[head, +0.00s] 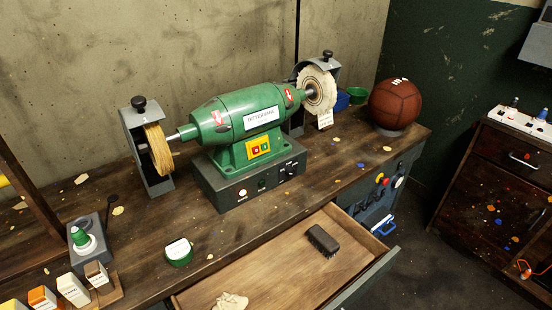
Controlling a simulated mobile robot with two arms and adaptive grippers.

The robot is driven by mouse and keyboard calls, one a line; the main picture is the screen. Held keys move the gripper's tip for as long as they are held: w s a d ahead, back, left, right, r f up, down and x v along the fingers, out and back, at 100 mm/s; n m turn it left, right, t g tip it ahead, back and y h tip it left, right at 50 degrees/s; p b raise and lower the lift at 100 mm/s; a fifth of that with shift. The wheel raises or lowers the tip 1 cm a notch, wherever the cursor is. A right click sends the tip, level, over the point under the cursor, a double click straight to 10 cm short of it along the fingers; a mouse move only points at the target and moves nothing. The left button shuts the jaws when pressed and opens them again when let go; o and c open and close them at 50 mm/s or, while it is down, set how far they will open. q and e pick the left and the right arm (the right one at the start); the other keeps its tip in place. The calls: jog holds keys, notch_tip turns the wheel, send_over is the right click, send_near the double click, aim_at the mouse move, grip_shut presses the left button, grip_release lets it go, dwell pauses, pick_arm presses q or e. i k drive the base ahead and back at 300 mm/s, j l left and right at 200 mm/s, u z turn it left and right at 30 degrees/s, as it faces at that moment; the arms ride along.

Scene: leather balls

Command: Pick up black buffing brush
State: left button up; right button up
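The black buffing brush (323,240) lies in the open drawer (270,269), towards the drawer's right side. It is a dark oblong block, and nothing covers it in the head view. A crumpled pale cloth (230,301) lies in the same drawer, to the left and nearer the bottom edge of the picture, apart from the brush. Neither of my grippers shows in the head view.
The drawer is pulled out from the wooden workbench (130,232). A green polishing machine (242,123) with two wheels stands behind it. A brown leather ball (394,103) sits at the bench's far right. A green tin (179,252) is left of the drawer.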

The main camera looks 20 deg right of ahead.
aim_at(329, 247)
jog(key=z, duration=1)
